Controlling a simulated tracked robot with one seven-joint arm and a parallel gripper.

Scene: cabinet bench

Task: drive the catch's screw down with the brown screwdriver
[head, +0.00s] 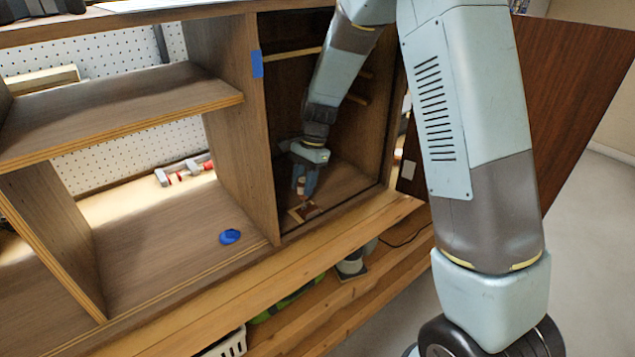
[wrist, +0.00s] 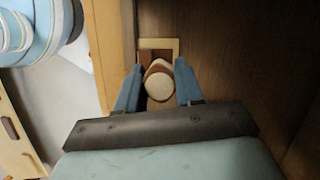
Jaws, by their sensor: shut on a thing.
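My gripper (head: 305,188) is inside the right-hand cabinet bay, low and pointing down. In the wrist view its two blue fingers (wrist: 158,88) are closed on either side of the brown screwdriver (wrist: 159,82), whose handle shows a pale round end. A small part of the screwdriver also shows between the fingers in the head view (head: 301,186). Below it, a pale-edged plate with a brown piece, seemingly the catch (head: 295,214), lies on the bay floor near the front edge; it shows in the wrist view too (wrist: 174,44). The screw and the screwdriver's tip are hidden.
An upright divider (head: 235,130) with blue tape (head: 257,64) stands left of my gripper. The open brown door (head: 560,90) is at the right. A blue object (head: 229,237) lies in the left bay; a red-and-grey clamp (head: 185,170) lies behind it.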

